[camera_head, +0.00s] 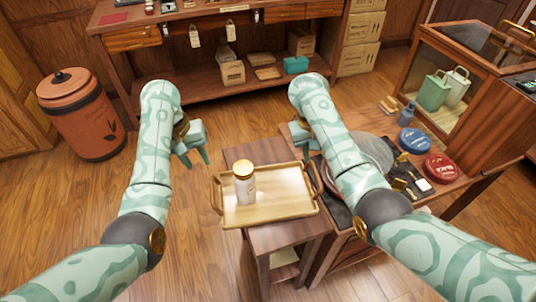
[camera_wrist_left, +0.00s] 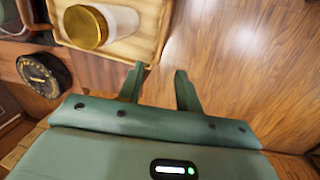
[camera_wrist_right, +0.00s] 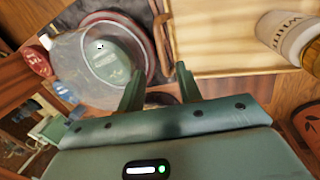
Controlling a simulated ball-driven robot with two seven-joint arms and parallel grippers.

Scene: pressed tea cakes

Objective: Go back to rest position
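My left gripper (camera_head: 197,162) hangs over the floor, left of the wooden tray. In the left wrist view its two fingers (camera_wrist_left: 158,80) stand apart with nothing between them. My right gripper (camera_head: 306,150) is near the right-hand table's edge, partly hidden by my right arm. In the right wrist view its fingers (camera_wrist_right: 159,78) are apart and empty, with a round clear lid or dish (camera_wrist_right: 95,62) beyond them. A white jar with a gold lid (camera_head: 245,187) stands upright on the tray (camera_head: 285,212), between my arms. Neither gripper touches the jar.
The tray rests on a small wooden stand. The right table holds a blue tin (camera_head: 415,140), a red tin (camera_head: 441,168), a blue bottle (camera_head: 407,114) and a glass-fronted cabinet (camera_head: 450,75). A terracotta bin (camera_head: 82,115) stands left. A workbench (camera_head: 215,30) is behind. Floor is clear at left.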

